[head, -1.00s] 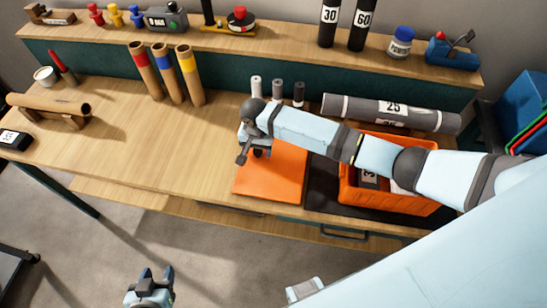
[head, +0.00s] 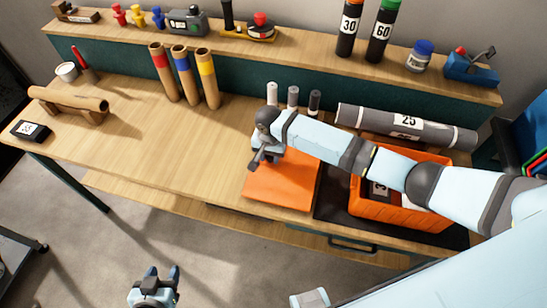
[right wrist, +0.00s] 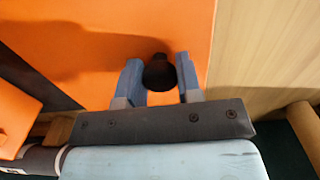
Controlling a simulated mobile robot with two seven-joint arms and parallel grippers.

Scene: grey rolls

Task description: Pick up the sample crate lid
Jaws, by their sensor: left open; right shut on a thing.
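The sample crate lid (head: 287,193) is a flat orange panel at the front of the workbench, left of the orange crate (head: 405,222). In the right wrist view the lid (right wrist: 120,30) has a dark round knob (right wrist: 159,72) between my two blue-grey fingers. My right gripper (head: 261,158) is over the lid, shut on this knob. The lid looks flat; whether it touches the bench cannot be told. My arm hides part of the crate. My left gripper (head: 158,273) is open and empty, low in front of the bench, away from the lid.
The crate stands on a dark mat (head: 335,204). Behind are a long grey roll (head: 407,122) and several small upright rolls (head: 293,97). Cardboard tubes with coloured bands (head: 185,76) stand at the back left. The bench left of the lid is clear.

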